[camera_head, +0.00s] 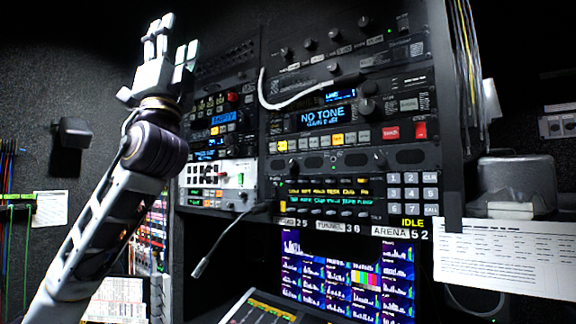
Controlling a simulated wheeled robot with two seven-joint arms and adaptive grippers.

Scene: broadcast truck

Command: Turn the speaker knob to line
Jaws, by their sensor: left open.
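My left gripper (172,46) is raised at the upper left, fingers pointing up, open and empty. It is left of the equipment rack and apart from the knobs in the picture. The top rack panel carries a row of dark knobs, one of them this knob (334,34), with tiny labels beneath. A larger dark knob (367,108) sits right of the lit "NO TONE" display (322,117). Label print is too small to read, so I cannot tell which knob is the speaker knob or where its pointer stands. My right gripper is out of view.
A white cable (290,103) loops across the rack front. A keypad (412,192), a monitor (345,275) and a hanging paper sheet (500,257) are lower right. A grey box (517,178) stands at right.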

